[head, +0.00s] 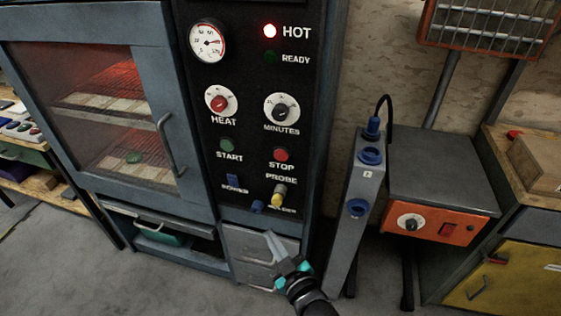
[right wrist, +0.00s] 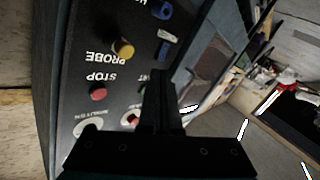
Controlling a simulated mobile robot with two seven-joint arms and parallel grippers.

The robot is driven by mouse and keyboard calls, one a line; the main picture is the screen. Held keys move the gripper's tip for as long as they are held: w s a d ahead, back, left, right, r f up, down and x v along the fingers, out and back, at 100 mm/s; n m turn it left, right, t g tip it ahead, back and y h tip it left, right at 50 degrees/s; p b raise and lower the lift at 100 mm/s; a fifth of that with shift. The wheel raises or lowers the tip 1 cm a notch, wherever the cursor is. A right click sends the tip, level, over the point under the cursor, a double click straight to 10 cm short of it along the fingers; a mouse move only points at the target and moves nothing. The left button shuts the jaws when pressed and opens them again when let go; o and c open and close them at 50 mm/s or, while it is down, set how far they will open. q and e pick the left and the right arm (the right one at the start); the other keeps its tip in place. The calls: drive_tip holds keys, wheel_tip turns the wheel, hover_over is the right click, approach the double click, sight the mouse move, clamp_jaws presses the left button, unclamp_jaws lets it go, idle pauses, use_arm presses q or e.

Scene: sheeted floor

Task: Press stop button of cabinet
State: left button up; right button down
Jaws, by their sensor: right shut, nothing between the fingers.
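The cabinet (head: 320,150) is grey-blue with a black control panel on its right side. The red stop button (head: 281,154) sits above the word STOP, right of the green start button (head: 227,144). The stop button also shows in the right wrist view (right wrist: 98,94), where the panel appears upside down. My right gripper (head: 270,240) is shut and empty, below the panel in front of the lower drawer, apart from the stop button. In the right wrist view its closed fingers (right wrist: 160,85) point up, right of the stop button. My left gripper is not in view.
The panel has a dial gauge (head: 208,41), a lit red HOT lamp (head: 269,31), a HEAT knob (head: 220,101), a MINUTES knob (head: 282,108) and a yellow probe plug (head: 279,195). A grey post (head: 352,200) and an orange control box (head: 440,228) stand to the right.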

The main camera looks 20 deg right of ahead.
sight(281, 155)
wheel_tip(281, 155, up, 12)
drive_tip(key=w+n+t+y+b, duration=0.1)
drive_tip(key=w+t, duration=0.1)
drive_tip(key=t, duration=0.2)
drive_tip(key=shift+w+r+n, duration=0.15)
drive_tip(key=shift+r+n, duration=0.1)
drive_tip(key=shift+n, duration=0.05)
drive_tip(key=shift+d, duration=0.1)
drive_tip(key=w+d+b, duration=0.3)
drive_tip(key=w+d, duration=0.2)
drive_tip(key=w, duration=0.2)
drive_tip(key=shift+w, duration=0.15)
drive_tip(key=shift+w+f, duration=0.1)
idle(1.6)
drive_tip(key=shift+w+d+b, duration=0.15)
drive_tip(key=shift+w+b, duration=0.1)
drive_tip(key=shift+b, duration=0.05)
